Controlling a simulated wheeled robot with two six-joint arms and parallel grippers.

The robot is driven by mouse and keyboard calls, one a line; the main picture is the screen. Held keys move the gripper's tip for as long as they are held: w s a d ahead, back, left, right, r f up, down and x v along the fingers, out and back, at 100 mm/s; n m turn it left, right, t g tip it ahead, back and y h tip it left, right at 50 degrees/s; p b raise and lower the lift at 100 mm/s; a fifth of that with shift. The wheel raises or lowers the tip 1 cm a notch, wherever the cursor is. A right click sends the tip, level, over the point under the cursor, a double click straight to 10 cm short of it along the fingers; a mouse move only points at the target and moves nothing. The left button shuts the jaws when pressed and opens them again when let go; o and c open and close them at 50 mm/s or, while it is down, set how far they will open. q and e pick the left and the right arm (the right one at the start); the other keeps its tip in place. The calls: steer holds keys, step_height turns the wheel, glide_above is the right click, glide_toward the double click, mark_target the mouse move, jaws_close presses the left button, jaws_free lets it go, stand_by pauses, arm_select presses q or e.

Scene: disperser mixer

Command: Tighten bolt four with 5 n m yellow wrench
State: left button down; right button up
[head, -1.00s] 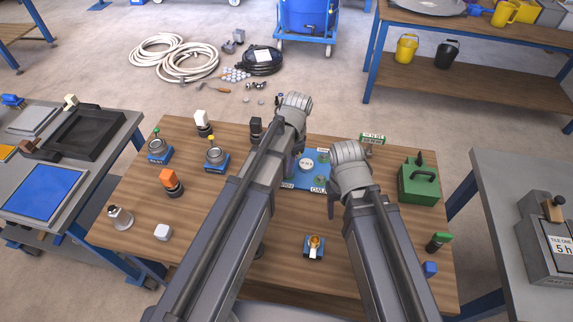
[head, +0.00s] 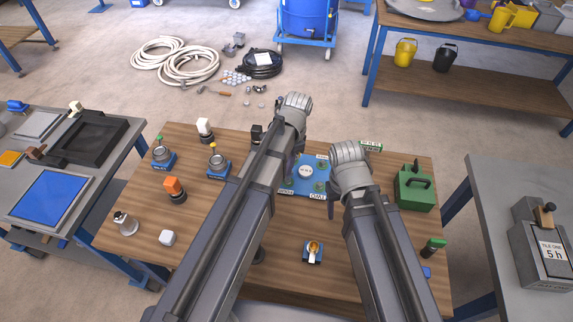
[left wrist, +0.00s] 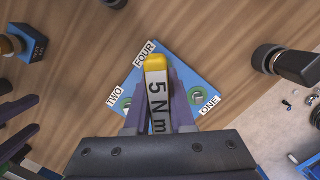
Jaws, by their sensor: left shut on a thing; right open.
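My left gripper (left wrist: 160,80) is shut on the 5 N m yellow wrench (left wrist: 157,110), whose yellow end points up the left wrist view. The wrench hangs in front of a blue plate (left wrist: 185,75) with labels TWO, FOUR (left wrist: 145,53) and ONE. Green rings show near ONE (left wrist: 196,96) and TWO; the bolt at FOUR is hidden behind the wrench. I cannot tell whether the wrench touches it. In the head view the blue plate (head: 300,188) is partly covered by my left arm. My right gripper (head: 331,203) is open beside the plate's right edge, mostly hidden by its wrist.
The wooden table (head: 215,245) also carries a green case (head: 414,190), an orange-topped tool (head: 174,188), two blue-based stands at left and a small blue holder (head: 313,252) in front. A black-capped item (left wrist: 285,62) stands near the plate.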

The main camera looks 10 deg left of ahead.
arm_select(q)
steer(key=shift+r+p, duration=1)
steer(key=shift+r, duration=0.25)
